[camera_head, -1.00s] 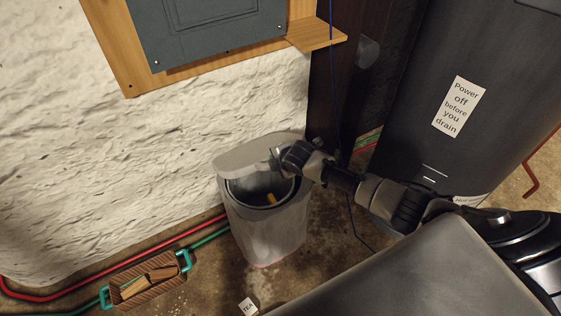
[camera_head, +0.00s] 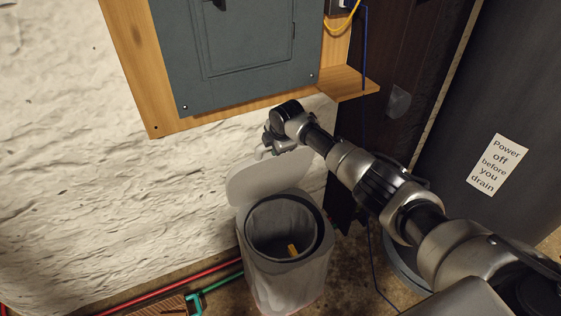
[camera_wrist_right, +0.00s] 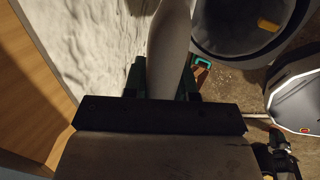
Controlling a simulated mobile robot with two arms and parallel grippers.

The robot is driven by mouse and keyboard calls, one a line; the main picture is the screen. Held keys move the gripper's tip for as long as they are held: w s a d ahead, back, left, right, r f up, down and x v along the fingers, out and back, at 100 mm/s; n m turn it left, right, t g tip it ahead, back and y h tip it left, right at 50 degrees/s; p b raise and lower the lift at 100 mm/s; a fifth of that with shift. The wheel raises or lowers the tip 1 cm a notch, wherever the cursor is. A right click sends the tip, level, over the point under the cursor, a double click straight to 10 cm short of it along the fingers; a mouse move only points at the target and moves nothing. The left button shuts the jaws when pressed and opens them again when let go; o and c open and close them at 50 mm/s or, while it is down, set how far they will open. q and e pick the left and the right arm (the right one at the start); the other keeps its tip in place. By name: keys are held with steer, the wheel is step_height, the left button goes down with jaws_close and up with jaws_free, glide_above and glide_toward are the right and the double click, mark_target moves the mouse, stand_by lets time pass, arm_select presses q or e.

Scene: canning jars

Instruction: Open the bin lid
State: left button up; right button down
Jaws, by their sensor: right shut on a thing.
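The bin (camera_head: 288,282) is a grey bin standing on the floor by the white wall. Its lid (camera_head: 265,181) is tipped up behind the round mouth, which faces me uncovered. My right gripper (camera_head: 268,151) is at the lid's upper edge. In the right wrist view the fingers (camera_wrist_right: 165,82) stand on either side of the lid (camera_wrist_right: 168,48), shut on it. A small yellow thing (camera_head: 292,250) shows inside the bin. In the right wrist view the bin (camera_wrist_right: 222,47) is at the upper right. My left gripper is not in view.
A grey panel box (camera_head: 245,50) on a wooden board (camera_head: 158,122) hangs on the wall above the lid. A dark tank with a paper label (camera_head: 496,165) stands at the right. Red and green pipes and a basket (camera_head: 165,307) lie at the lower left.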

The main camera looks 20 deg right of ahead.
steer(key=shift+w+r, duration=0.15)
steer(key=shift+w, duration=0.4)
steer(key=c, duration=0.9)
jaws_free()
steer(key=shift+r, duration=0.1)
steer(key=shift+s+r, duration=0.15)
steer(key=shift+r, duration=0.15)
steer(key=v, duration=1)
steer(key=shift+p, duration=0.45)
steer(key=shift+f, duration=0.1)
